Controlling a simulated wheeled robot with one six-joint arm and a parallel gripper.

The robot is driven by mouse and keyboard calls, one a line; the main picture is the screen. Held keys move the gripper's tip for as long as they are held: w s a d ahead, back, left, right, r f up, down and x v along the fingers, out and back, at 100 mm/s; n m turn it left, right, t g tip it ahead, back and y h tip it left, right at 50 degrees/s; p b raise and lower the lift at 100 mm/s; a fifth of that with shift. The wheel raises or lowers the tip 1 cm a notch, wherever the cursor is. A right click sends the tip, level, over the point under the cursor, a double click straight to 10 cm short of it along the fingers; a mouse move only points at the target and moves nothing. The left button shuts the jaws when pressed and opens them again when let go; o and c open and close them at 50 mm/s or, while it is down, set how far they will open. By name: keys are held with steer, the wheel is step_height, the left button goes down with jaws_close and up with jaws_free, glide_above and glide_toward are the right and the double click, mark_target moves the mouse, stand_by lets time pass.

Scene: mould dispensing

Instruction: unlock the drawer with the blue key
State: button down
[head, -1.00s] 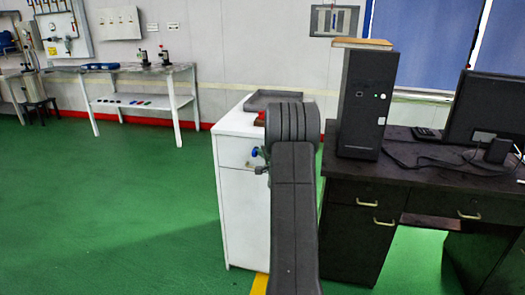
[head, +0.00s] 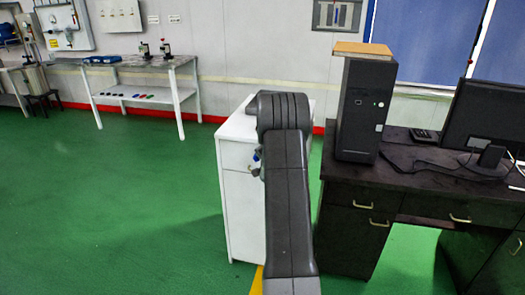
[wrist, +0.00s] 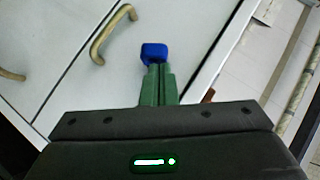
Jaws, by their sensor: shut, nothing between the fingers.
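The blue key (wrist: 154,51) shows as a blue block at the white cabinet's drawer front (wrist: 75,85) in the wrist view. Its shaft and any keyhole are hidden. My gripper's green fingers (wrist: 157,68) are shut together with nothing between them, their tips right by the key's near edge. I cannot tell whether they touch it. In the head view the white cabinet (head: 236,205) stands in the middle, and a small bluish patch (head: 257,154) shows beside my arm. My arm covers much of the cabinet there. The drawer appears closed.
A curved metal handle (wrist: 111,32) sticks out left of the key, with another handle (wrist: 11,75) farther left. A dark desk (head: 345,190) with a computer tower (head: 364,108) stands close on the cabinet's right. Green floor (head: 120,210) is open to the left.

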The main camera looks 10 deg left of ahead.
mark_target(255, 154)
steer(key=a+n+h+b, duration=0.1)
steer(key=h+b, duration=0.1)
steer(key=a+n+g+h+b, duration=0.1)
steer(key=h+b, duration=0.1)
steer(key=b, duration=0.1)
steer(key=a+n+h+b, duration=0.1)
steer(key=n+h+b, duration=0.1)
steer(key=b, duration=0.1)
steer(key=shift+r+h, duration=0.3)
steer(key=shift+a+r+g+b, duration=0.1)
steer(key=shift+r+g+b, duration=0.15)
steer(key=shift+b, duration=0.25)
steer(key=shift+a, duration=0.1)
stand_by(0.3)
steer(key=shift+r, duration=0.2)
stand_by(0.4)
